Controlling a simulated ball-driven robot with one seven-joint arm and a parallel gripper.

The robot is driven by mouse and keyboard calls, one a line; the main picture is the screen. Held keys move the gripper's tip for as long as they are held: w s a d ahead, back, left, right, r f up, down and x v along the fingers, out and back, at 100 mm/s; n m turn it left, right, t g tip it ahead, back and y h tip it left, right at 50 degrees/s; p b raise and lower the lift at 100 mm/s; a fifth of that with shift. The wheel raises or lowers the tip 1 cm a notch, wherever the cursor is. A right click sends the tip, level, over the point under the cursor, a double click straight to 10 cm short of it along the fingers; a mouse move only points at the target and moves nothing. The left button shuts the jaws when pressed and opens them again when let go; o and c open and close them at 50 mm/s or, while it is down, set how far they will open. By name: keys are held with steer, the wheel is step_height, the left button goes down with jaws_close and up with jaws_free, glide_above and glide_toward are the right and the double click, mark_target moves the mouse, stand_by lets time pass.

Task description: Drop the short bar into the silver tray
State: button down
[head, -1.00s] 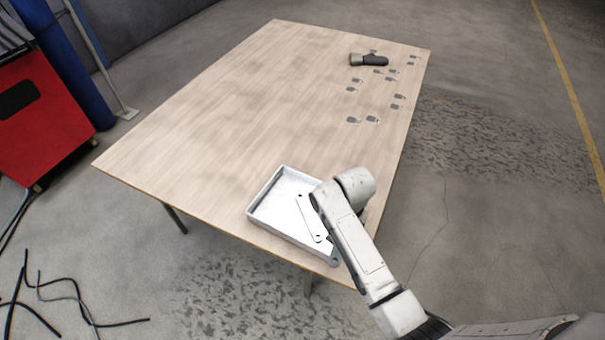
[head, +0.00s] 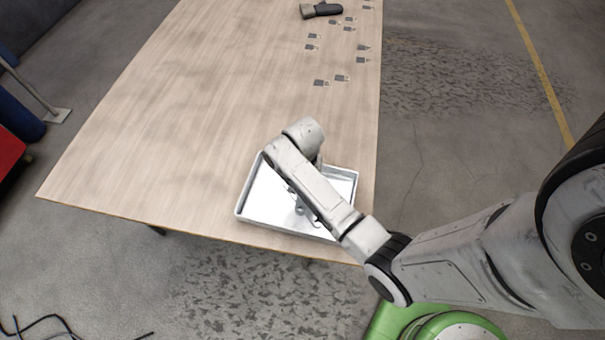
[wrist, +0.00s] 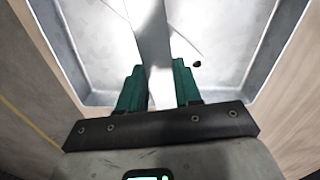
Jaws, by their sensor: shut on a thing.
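The silver tray (head: 243,205) sits at the near right corner of the wooden table. In the wrist view its floor and raised walls (wrist: 248,45) fill the space beneath my gripper (wrist: 159,78). The green fingers are shut on a narrow grey metal bar (wrist: 152,38), taken as the short bar, which stretches forward from between them over the tray. I cannot tell whether the bar touches the tray floor. A dark round hole and thin edge beside it suggest a flat metal piece lying in the tray. In the head view my arm hides the gripper and part of the tray.
Several small grey brackets (head: 342,78) lie scattered along the table's (head: 170,130) right side. A dark-handled tool (head: 322,10) lies at the far end. The table's left and middle are clear. Black cables (head: 60,325) lie on the floor at lower left.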

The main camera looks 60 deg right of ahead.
steer(key=shift+f+b, duration=1.55)
steer(key=c, duration=0.7)
jaws_free()
steer(key=shift+s, duration=0.1)
step_height(320, 180, up, 11)
steer(key=shift+f, duration=0.1)
